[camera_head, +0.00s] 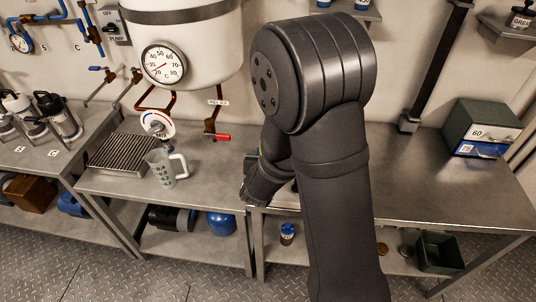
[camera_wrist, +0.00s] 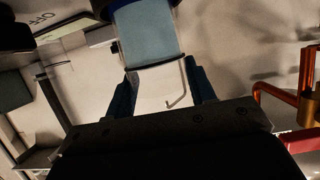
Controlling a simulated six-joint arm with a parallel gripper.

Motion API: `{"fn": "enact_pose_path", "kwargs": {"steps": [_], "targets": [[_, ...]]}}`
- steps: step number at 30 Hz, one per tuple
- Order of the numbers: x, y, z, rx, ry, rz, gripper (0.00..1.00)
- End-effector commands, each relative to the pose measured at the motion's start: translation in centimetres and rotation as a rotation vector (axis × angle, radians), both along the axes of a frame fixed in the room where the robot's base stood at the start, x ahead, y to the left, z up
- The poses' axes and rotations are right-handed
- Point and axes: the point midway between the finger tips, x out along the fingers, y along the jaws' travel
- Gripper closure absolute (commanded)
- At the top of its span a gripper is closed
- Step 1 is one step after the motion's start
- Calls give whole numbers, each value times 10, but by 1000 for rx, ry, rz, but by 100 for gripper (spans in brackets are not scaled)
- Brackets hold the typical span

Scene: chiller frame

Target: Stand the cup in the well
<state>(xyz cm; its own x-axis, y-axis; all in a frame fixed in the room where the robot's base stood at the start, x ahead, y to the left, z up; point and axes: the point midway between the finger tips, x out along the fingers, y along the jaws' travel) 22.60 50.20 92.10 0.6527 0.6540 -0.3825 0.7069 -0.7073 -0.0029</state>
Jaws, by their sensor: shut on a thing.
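My gripper (camera_wrist: 160,70) has its two blue fingers closed on either side of a pale thing in the wrist view. This thing, apparently the cup (camera_wrist: 150,34), has a grey-blue face, a dark blue band at its far end and a whitish part between the fingers. In the camera_head view my gripper (camera_head: 250,193) shows only in part, low beside the bench edge, and my arm hides what it holds. I cannot make out the well in either view.
A clear measuring jug (camera_head: 163,169) stands on the middle bench beside a ribbed drain grate (camera_head: 121,153). Above hang a white tank (camera_head: 197,45) with a dial and red-handled valve (camera_head: 217,137). The right bench (camera_head: 425,180) is mostly clear.

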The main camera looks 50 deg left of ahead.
Motion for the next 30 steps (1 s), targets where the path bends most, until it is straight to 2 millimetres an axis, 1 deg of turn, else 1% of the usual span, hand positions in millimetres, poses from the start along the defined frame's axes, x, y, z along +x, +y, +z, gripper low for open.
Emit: {"fn": "enact_pose_path", "kwargs": {"steps": [5,8,9,11,12,20,24,26,30], "targets": [[0,0,0,1,-1,0,80],[0,0,-3,-1,0,0,80],[0,0,-4,-1,0,0,48],[0,0,-3,-1,1,0,36],[0,0,-3,-1,1,0,28],[0,0,-3,0,0,0,28],[-1,-1,2,2,0,1,28],[-7,-6,4,0,0,3,28],[-24,-22,14,1,0,5,28]]}}
